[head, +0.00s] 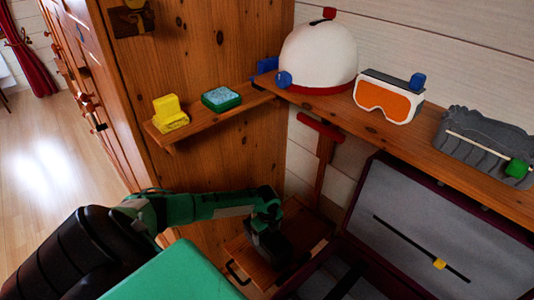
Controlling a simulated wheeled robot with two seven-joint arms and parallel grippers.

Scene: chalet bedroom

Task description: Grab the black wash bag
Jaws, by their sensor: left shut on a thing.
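My left arm comes in from the left and reaches down to the low wooden surface between the cabinet and the open case. My left gripper (266,229) is at its end, seen from above and behind, so its fingertips are mostly hidden. It is shut on a dark, rounded bundle, the black wash bag (271,247), which is just under the wrist over the wood. The bag's outline merges with the dark gripper, and I cannot tell whether it touches the wood. My right gripper is not in view.
The low wooden surface (303,227) has a black handle at its front. An open dark-red case (480,252) with grey lining stands to the right. A wall shelf (335,107) above holds a white helmet (318,55), orange goggles (388,97) and a grey item (482,143). Yellow blocks (170,112) sit on a side shelf.

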